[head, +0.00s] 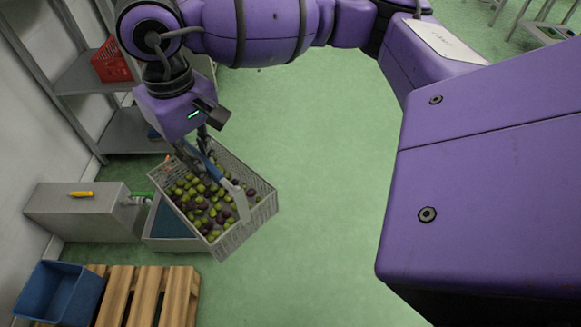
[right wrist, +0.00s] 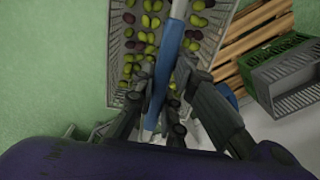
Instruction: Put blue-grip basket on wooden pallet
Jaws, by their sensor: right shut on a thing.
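The blue-grip basket (head: 262,205) is light grey and full of green and dark olives, with a handle over the top. My right gripper (head: 203,150) is shut on its blue grip, which runs between the fingers in the right wrist view (right wrist: 170,62). The basket looks tilted in the head view and overlaps a grey box behind it; its height above the floor is hard to tell. The wooden pallet (head: 147,292) lies at the bottom left, partly cut off; its slats also show in the right wrist view (right wrist: 250,40). My left gripper is not in view.
A blue bin (head: 58,293) stands at the pallet's left side. A grey machine (head: 80,212) and a grey box (head: 160,228) stand behind the pallet. A shelf with a red crate (head: 110,62) is at the back left. A green crate (right wrist: 283,72) shows near the pallet. Green floor at centre is clear.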

